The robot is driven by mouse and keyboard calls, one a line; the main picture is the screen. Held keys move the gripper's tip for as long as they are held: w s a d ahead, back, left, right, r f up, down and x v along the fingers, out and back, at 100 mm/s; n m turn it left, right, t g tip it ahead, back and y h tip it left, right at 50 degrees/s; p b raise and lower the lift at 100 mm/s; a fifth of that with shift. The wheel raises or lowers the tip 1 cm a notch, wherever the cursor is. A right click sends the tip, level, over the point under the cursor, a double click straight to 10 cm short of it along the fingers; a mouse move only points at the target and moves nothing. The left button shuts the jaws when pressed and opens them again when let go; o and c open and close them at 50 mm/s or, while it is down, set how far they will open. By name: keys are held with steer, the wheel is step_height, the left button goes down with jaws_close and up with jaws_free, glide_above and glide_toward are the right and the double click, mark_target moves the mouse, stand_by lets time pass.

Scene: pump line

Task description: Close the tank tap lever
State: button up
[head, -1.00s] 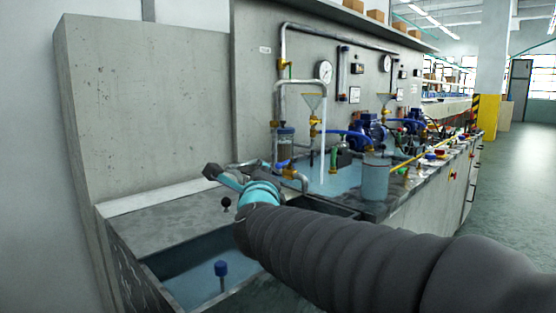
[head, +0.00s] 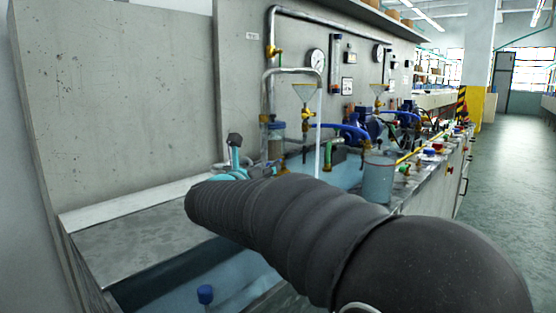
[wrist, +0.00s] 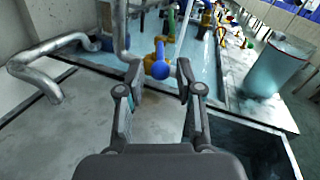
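I cannot tell how far beyond the fingertips the ball is.
A clear cylindrical tank (head: 378,182) stands on the bench; it also shows in the wrist view (wrist: 275,68). A bent metal pipe (wrist: 36,62) is at the left. A blue hose (head: 343,129) crosses behind.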

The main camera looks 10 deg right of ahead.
mark_target(283, 158)
steer(key=x, duration=0.7)
steer(key=shift+w+d+p, duration=0.1)
steer(key=shift+p, duration=0.3)
jaws_close()
